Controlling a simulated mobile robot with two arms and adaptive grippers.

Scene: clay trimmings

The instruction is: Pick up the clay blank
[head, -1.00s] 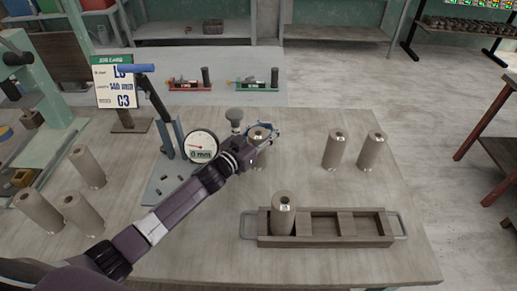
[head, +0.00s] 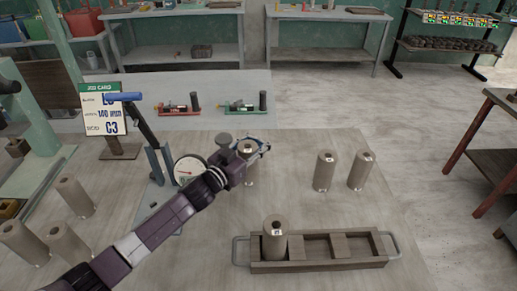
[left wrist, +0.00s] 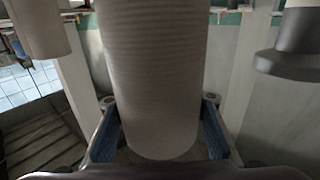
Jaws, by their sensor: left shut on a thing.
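My left gripper (head: 254,150) is shut on a clay blank (head: 249,172), a grey-brown upright cylinder with a hole and a small label on top. In the left wrist view the blank (left wrist: 155,70) fills the middle, upright between the two blue-padded fingers (left wrist: 160,128). I cannot tell whether its base touches the table. Two similar blanks stand to its right, one here (head: 324,172) and one here (head: 361,171). Another blank (head: 274,242) stands in the left compartment of a wooden tray (head: 320,265). My right gripper is not in view.
Several blanks (head: 75,197) stand at the left. A lever stand with a round dial (head: 187,170), partly behind my arm, is left of the gripper. A job card (head: 103,113) reads 140 mm and C3. Table between gripper and tray is clear.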

